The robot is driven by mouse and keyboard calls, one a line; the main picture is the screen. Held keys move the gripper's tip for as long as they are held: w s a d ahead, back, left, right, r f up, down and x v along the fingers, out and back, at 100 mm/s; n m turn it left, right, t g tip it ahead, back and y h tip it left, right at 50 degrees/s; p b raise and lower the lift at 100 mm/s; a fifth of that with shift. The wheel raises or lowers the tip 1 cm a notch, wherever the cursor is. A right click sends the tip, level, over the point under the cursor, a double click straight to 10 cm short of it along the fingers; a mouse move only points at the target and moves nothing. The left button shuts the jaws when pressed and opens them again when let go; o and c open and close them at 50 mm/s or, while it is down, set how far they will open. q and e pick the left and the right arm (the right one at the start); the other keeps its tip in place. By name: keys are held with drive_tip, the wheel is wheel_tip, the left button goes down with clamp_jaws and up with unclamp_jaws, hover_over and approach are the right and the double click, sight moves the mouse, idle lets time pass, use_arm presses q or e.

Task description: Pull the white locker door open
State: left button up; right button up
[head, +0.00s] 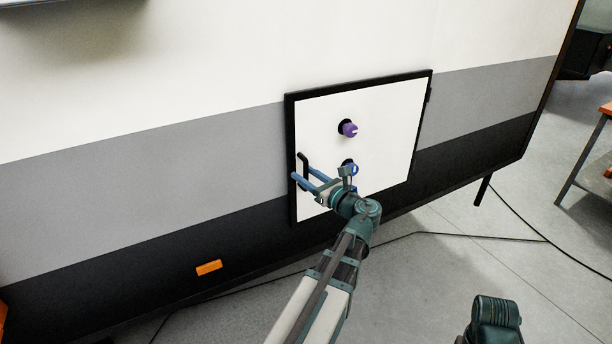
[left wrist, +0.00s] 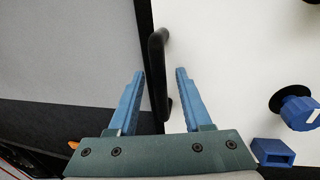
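The white locker door (head: 385,125) is set in a black frame in the caravan's side and looks closed. Its black bar handle (head: 304,160) is near the door's left edge. My left gripper (head: 301,171) is at the handle with its blue fingers apart. In the left wrist view, the handle (left wrist: 157,60) runs between the two open fingers (left wrist: 160,74), with gaps visible on both sides. A purple knob (head: 349,129) is on the upper door, and a blue knob (left wrist: 298,112) is lower. My right gripper is not in view; only part of that arm shows at bottom right.
An orange marker light (head: 209,267) is on the caravan's black lower band. A dark cable (head: 440,234) crosses the grey floor. A workbench (head: 592,150) stands at the far right. The floor between caravan and bench is mostly clear.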

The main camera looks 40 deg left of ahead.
use_arm(q)
clamp_jaws()
idle(1.3)
